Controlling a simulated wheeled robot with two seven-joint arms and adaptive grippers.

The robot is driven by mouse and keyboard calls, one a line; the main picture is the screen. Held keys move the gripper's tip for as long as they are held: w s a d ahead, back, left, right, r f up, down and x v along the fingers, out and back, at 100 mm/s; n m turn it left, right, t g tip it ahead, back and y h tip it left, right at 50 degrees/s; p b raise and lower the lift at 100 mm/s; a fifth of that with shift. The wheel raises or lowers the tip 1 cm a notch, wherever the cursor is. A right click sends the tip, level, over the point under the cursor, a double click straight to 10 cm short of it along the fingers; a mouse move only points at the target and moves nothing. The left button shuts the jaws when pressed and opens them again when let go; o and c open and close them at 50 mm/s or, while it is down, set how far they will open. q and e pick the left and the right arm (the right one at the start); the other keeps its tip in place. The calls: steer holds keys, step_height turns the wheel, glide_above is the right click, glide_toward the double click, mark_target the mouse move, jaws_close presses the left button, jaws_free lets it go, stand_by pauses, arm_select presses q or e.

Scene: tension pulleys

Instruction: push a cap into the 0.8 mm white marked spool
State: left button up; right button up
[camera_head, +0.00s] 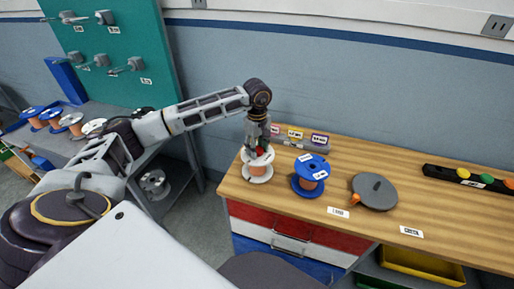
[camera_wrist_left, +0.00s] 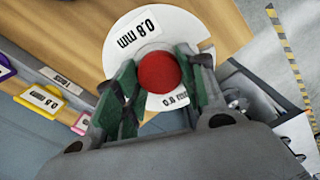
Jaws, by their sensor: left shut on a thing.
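The white spool (camera_head: 260,176) with copper-coloured wire stands upright on the wooden bench near its left end. In the left wrist view its white top flange (camera_wrist_left: 185,27) carries labels reading 0.8 mm. My left gripper (camera_head: 258,147) points down over the middle of this spool. Its green-padded fingers are shut on a red cap (camera_wrist_left: 159,72), which sits over the spool's centre. I cannot tell whether the cap is in the hole or just above it. My right gripper is not in view.
A blue spool (camera_head: 311,174) stands close to the right of the white one. A grey disc (camera_head: 374,191) with an orange tip lies further right. Labelled coloured bins (camera_head: 296,134) stand behind. A black strip (camera_head: 468,179) with coloured caps lies at the far right.

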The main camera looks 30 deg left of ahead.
arm_select(q)
steer(key=shift+s+f, duration=0.1)
steer(key=shift+f, duration=0.2)
steer(key=o, duration=0.9)
steer(key=shift+r, duration=0.25)
steer(key=shift+r, duration=3.8)
steer(key=shift+r, duration=0.2)
